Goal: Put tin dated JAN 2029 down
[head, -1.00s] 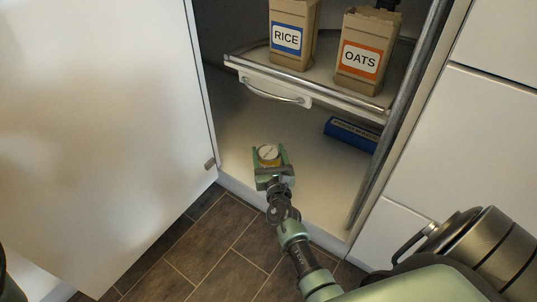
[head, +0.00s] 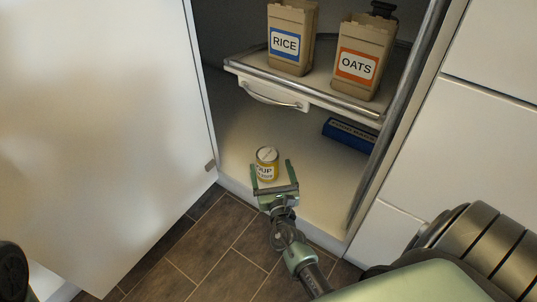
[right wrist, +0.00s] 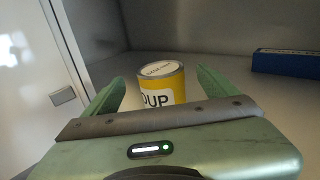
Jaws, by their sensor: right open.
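A yellow tin (head: 266,171) with a white SOUP label stands upright on the cabinet's bottom floor, near its front edge. In the right wrist view the tin (right wrist: 163,88) shows its pale lid with small print that I cannot read. My right gripper (head: 271,165) is open. In the right wrist view the gripper bar hides the tin's base. My left gripper is out of view.
A blue box (head: 349,134) lies farther back at right on the cabinet floor. Above, a pull-out shelf (head: 335,98) with a handle holds a RICE carton (head: 290,62) and an OATS carton (head: 358,84). The white door (head: 95,130) stands open at left. Floor around the tin is clear.

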